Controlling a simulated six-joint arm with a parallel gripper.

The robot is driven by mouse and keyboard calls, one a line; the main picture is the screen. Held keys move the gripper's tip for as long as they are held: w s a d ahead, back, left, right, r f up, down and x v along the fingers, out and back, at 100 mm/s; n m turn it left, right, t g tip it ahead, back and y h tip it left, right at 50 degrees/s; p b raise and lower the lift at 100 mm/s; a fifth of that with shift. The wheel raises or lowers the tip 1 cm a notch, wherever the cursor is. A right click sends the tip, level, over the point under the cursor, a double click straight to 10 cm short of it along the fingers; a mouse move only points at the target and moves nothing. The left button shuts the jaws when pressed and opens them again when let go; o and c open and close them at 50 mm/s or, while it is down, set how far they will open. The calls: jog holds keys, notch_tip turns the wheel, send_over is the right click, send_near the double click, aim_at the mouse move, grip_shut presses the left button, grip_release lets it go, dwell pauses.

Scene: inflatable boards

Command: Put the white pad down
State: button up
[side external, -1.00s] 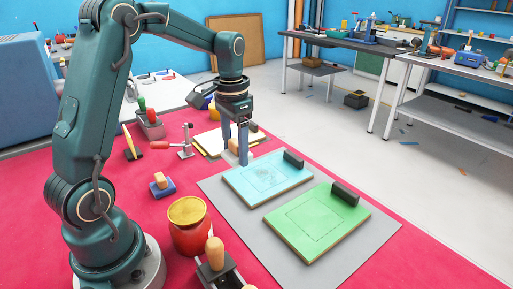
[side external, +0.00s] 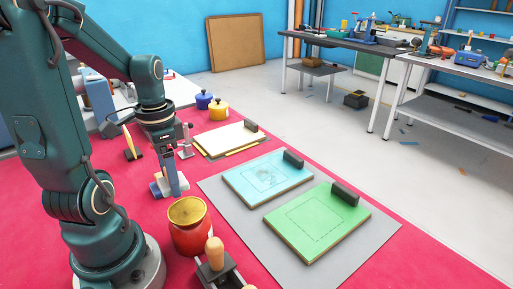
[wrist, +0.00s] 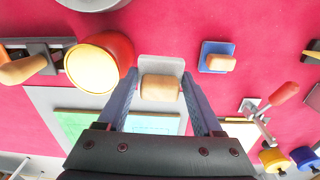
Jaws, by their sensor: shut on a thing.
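The white pad (wrist: 160,66) is a flat pale block with a wooden grip. My gripper (wrist: 160,86) is shut on that wooden grip, one finger on each side. In the side view my gripper (side external: 172,188) is low over the red mat, close behind the red jar, with the pad (side external: 180,187) partly hidden at its fingertips. I cannot tell whether the pad touches the mat. The blue pad (wrist: 215,48), with its own wooden grip, lies apart from it to the right in the wrist view.
The red jar (side external: 189,232) with a yellow lid stands close by. A light blue board (side external: 268,177) and a green board (side external: 316,226) lie on a grey sheet (side external: 225,200).

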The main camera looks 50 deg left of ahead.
aim_at(164, 169)
jog(key=shift+s+a+r, duration=0.1)
jog(key=shift+s+a, duration=0.05)
jog(key=shift+s, duration=0.15)
jog(key=shift+a+n, duration=0.15)
jog(key=shift+n, duration=0.15)
jog(key=shift+f, duration=3.9)
jog(key=shift+f, duration=0.3)
jog(key=o, duration=1)
jog(key=shift+o, duration=0.2)
notch_tip(164, 169, up, 12)
jog(key=shift+a+f, duration=0.1)
jog(key=shift+f, duration=0.05)
jog(key=shift+r, duration=0.45)
jog(key=w+d+t, duration=0.1)
jog(key=d, duration=0.1)
jog(key=d+r+t+y, duration=0.1)
jog(key=d, duration=0.2)
jog(key=w+d+r, duration=0.1)
jog(key=d, duration=0.1)
jog(key=shift+w+d+t, duration=0.2)
jog(key=shift+w+t, duration=0.1)
jog(key=shift+t, duration=0.1)
jog(key=d+r+t, duration=0.1)
jog(key=d+t, duration=0.1)
jog(key=d, duration=0.5)
jog(key=shift+s+r+t+h, duration=0.2)
jog(key=shift+s+t+h, duration=0.05)
jog(key=shift+t+h, duration=0.15)
